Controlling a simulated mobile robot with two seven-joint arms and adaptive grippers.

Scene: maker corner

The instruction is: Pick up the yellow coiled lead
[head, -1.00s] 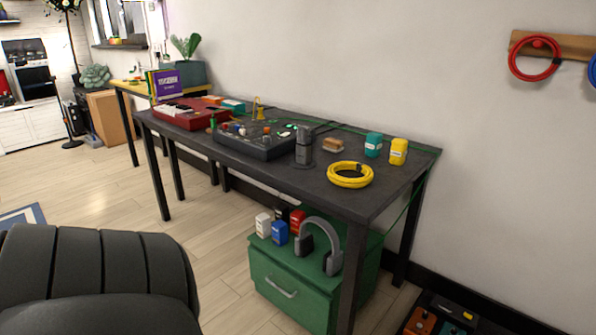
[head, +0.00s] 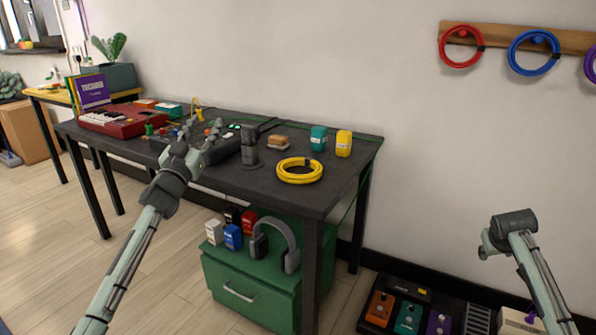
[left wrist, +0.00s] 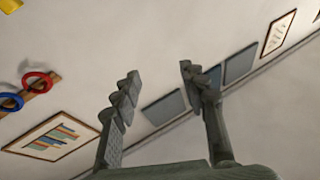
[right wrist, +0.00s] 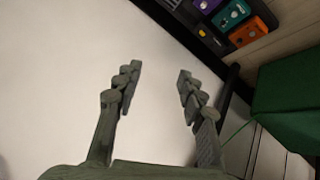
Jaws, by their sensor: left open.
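The yellow coiled lead (head: 298,180) lies flat as a ring on the dark table (head: 268,188), near its right front edge, with a small dark band at its back. My left gripper (head: 204,130) is raised left of the lead, clearly apart from it, and overlaps the black mixer in the picture. In the left wrist view (left wrist: 158,74) its fingers are spread and empty, facing wall and ceiling. My right gripper shows in the right wrist view (right wrist: 159,80), fingers apart and empty, well away from the lead. In the head view the right arm is at the far right.
A grey upright device (head: 249,146), a brown block (head: 277,142), a teal jar (head: 319,137) and a yellow jar (head: 343,143) stand near the lead. Headphones (head: 290,245) sit on the green cabinet (head: 250,285) below. Pedals (head: 407,318) lie on the floor.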

